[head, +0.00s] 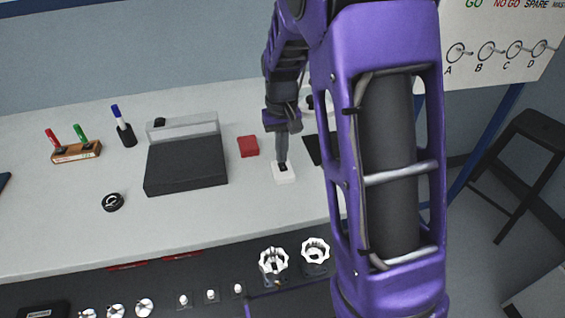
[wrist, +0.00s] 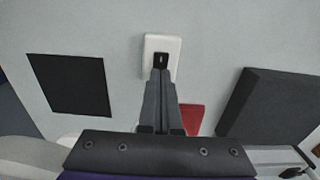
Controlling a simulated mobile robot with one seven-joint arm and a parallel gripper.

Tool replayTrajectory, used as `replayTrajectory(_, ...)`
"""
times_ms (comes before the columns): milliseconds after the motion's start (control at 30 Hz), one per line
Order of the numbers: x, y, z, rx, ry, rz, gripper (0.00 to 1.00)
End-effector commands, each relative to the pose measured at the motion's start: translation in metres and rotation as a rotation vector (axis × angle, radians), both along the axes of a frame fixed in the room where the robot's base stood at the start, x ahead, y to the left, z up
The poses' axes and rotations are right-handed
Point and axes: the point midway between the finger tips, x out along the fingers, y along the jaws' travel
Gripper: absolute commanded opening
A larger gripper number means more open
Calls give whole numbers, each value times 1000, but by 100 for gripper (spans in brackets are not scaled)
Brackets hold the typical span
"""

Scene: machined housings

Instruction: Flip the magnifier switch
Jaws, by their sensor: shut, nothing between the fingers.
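A small white switch plate (head: 285,178) with a black rocker lies on the light table, just below my gripper in the head view. The wrist view shows the white plate (wrist: 163,45) and its black rocker (wrist: 161,62) just beyond my fingertips. My gripper (head: 282,163) points down at the plate with its fingers together and nothing between them. In the wrist view the closed fingertips (wrist: 160,72) overlap the plate's near edge beside the rocker. I cannot tell whether they touch it. The magnifier itself is not clearly seen, as my arm hides part of the table.
A red block (head: 248,146) and a dark box (head: 186,165) lie left of the plate. A black square pad (head: 314,150) lies to its right, partly behind my arm. Marker holders stand at the far left. White machined parts (head: 273,262) stand along the front.

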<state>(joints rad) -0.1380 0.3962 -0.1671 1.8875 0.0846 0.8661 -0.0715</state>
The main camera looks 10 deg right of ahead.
Motion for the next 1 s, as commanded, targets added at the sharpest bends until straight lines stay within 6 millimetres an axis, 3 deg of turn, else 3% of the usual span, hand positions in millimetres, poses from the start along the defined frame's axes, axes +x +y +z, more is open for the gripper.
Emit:
replayTrajectory(633,0,0,57,0,-1,-1,0)
replayTrajectory(1000,0,0,60,0,-1,0,0)
